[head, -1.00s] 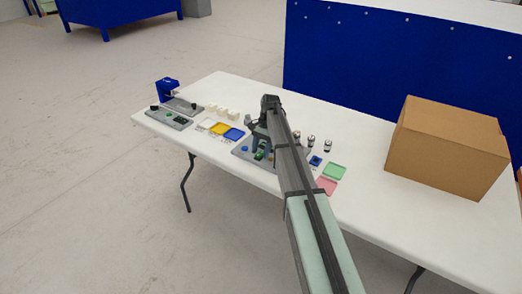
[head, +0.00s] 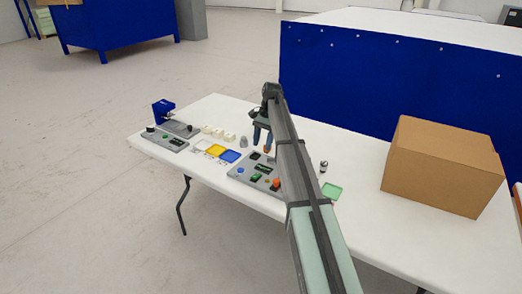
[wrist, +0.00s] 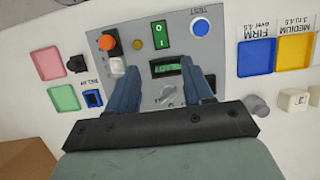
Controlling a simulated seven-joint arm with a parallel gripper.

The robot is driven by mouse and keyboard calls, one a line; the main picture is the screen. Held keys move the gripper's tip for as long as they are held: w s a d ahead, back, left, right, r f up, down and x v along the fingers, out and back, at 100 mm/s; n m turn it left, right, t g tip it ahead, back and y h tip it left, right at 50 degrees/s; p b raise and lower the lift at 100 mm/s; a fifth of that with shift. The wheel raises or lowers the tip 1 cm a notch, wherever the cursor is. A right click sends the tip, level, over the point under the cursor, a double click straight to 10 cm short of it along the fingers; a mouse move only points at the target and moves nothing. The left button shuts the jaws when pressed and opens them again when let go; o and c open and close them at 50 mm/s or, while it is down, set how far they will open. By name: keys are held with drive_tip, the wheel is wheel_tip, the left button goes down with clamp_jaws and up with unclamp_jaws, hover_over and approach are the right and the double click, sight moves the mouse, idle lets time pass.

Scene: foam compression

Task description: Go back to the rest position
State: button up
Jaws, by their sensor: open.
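My gripper (head: 262,140) is open and empty, with its two blue fingers pointing down above the grey control panel (head: 238,173). In the wrist view my gripper (wrist: 158,85) has its fingers apart over the same panel (wrist: 140,45). An orange knob (wrist: 108,41), a green switch (wrist: 160,33), a blue button (wrist: 200,26) and a lit display (wrist: 166,68) show there. The fingers look clear of the panel. The finger bar hides its near edge.
A blue tray (head: 231,157), yellow tray (head: 216,149) and white foam blocks (head: 217,132) lie left of the panel. A blue press (head: 162,109) stands at the far left end. A green tray (head: 331,191) and a cardboard box (head: 445,165) are on the right.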

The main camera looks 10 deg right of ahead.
drive_tip(key=shift+r, duration=0.25)
drive_tip(key=s+a+f+n, duration=0.1)
drive_tip(key=s+a+f, duration=0.3)
drive_tip(key=a+f, duration=0.3)
drive_tip(key=s+a+f+n, duration=0.1)
drive_tip(key=s+a+f, duration=0.35)
drive_tip(key=a, duration=0.35)
drive_tip(key=s+a+f+n, duration=0.2)
drive_tip(key=s+a+f, duration=0.2)
drive_tip(key=s+f, duration=0.65)
drive_tip(key=s+d+f+n+g+h, duration=0.1)
drive_tip(key=s+d+f, duration=0.3)
drive_tip(key=s+f, duration=0.65)
drive_tip(key=s+d+f+n+g, duration=0.1)
drive_tip(key=s+d+f, duration=0.4)
drive_tip(key=s+f, duration=0.55)
drive_tip(key=s+d+f+n, duration=0.1)
drive_tip(key=s+d+f, duration=0.1)
drive_tip(key=s, duration=0.6)
drive_tip(key=s+d+f+n+g+h, duration=0.1)
drive_tip(key=s+d+f, duration=0.1)
drive_tip(key=s, duration=0.6)
drive_tip(key=s+d+f+n+g, duration=0.1)
drive_tip(key=s+d+f, duration=0.1)
drive_tip(key=s, duration=0.5)
drive_tip(key=shift+s+f+h, duration=0.3)
drive_tip(key=shift+s+f, duration=0.1)
drive_tip(key=shift+f, duration=0.3)
